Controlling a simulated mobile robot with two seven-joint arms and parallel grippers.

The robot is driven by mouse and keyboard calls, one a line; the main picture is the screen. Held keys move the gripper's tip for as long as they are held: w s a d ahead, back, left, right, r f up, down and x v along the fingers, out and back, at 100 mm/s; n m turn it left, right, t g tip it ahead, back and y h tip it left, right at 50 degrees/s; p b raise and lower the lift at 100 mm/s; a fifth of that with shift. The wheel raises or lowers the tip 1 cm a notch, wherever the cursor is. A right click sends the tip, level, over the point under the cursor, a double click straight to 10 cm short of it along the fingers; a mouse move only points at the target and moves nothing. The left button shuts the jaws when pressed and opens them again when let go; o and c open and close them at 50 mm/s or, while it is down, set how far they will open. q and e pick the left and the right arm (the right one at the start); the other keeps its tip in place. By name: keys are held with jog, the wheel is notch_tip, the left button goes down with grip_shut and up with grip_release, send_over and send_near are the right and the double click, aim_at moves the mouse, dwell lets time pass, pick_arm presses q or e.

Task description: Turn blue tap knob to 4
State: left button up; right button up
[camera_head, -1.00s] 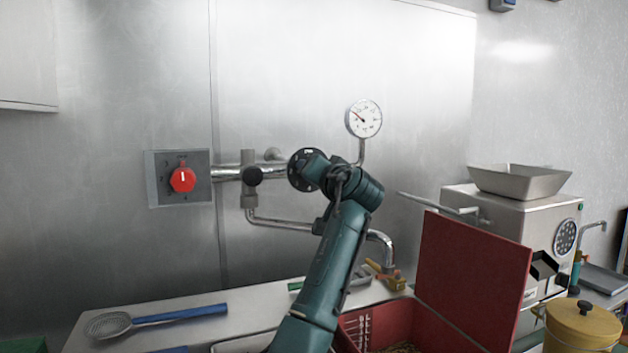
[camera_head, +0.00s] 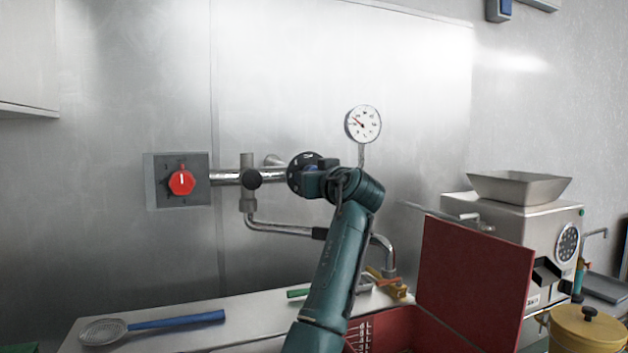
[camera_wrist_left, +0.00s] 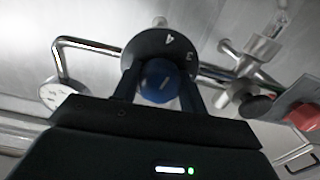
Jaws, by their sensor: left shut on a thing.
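The blue tap knob (camera_wrist_left: 158,84) sits at the centre of a black dial (camera_wrist_left: 160,41) on the pipe. The dial's 4 is near its upper edge and a 3 is to the right of it in the left wrist view. The knob carries a short pale mark. My left gripper (camera_wrist_left: 156,88) has one finger on each side of the knob and is shut on it. In the head view my left gripper (camera_head: 314,180) meets the dial (camera_head: 298,176) from the right and hides most of the knob (camera_head: 311,168). My right gripper is not in view.
A red knob (camera_head: 181,182) on a grey plate is left of the pipe (camera_head: 228,177). A gauge (camera_head: 363,124) stands above right. Below are a counter with a blue-handled skimmer (camera_head: 175,320) and an open red box (camera_head: 472,277). A steel grinder (camera_head: 520,235) is at the right.

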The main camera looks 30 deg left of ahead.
pick_arm(q)
jog(key=shift+f, duration=0.15)
jog(key=o, duration=1)
